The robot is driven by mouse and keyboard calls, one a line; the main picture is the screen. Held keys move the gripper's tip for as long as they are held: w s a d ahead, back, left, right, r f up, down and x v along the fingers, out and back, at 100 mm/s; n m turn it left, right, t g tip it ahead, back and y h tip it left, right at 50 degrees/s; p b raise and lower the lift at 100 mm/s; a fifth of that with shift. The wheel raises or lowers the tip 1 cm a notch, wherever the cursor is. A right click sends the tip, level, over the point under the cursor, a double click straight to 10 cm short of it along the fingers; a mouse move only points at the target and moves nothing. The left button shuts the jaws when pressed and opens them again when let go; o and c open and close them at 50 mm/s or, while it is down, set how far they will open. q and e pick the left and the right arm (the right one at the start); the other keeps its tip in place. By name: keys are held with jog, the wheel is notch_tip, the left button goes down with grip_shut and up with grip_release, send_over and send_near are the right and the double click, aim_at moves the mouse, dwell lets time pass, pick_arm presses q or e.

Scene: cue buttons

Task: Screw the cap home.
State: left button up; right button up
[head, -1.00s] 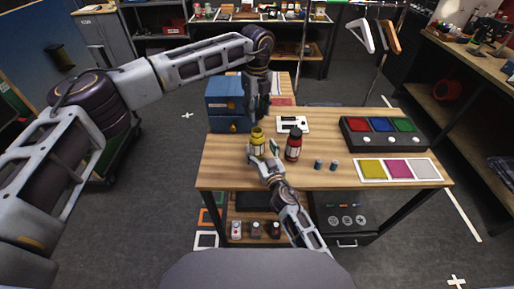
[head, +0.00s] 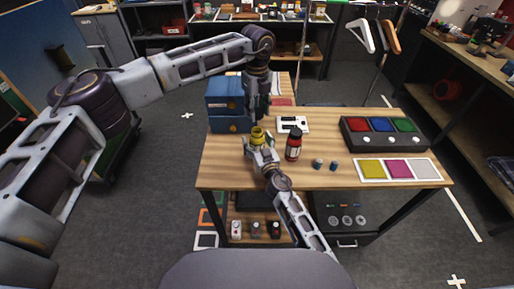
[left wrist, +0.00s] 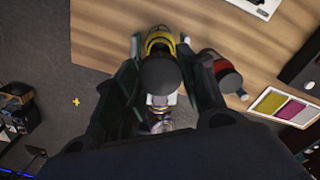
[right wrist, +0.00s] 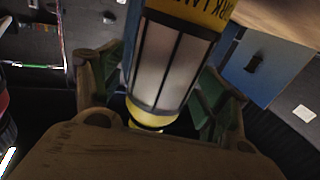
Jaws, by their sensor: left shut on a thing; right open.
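A yellow lantern-like body (head: 257,132) with pale panels stands upright near the table's left front. Its lettered yellow part and panels show closely in the right wrist view (right wrist: 175,55). My left gripper (head: 252,116) is above it, shut on a dark round cap (left wrist: 160,76). The cap hides part of the lantern's top in the left wrist view; whether they touch I cannot tell. My right gripper (head: 260,148) is open, with one finger on each side of the lantern; in the right wrist view (right wrist: 158,95) the lantern lies between its fingers.
A red bottle (head: 293,146) stands just right of the lantern, with two small cylinders (head: 318,164) farther right. Blue drawers (head: 229,104) are behind left. A white device (head: 293,124), a button box (head: 382,134) and a colour card (head: 398,169) are also on the table.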

jog(key=shift+c, duration=0.4)
jog(key=c, duration=1.5)
pick_arm(q)
jog(key=shift+f, duration=2.5)
pick_arm(e)
jog(key=shift+o, duration=0.2)
pick_arm(q)
jog(key=shift+f, duration=0.1)
jog(key=shift+f, duration=0.8)
jog(key=shift+f, duration=0.55)
pick_arm(e)
grip_shut()
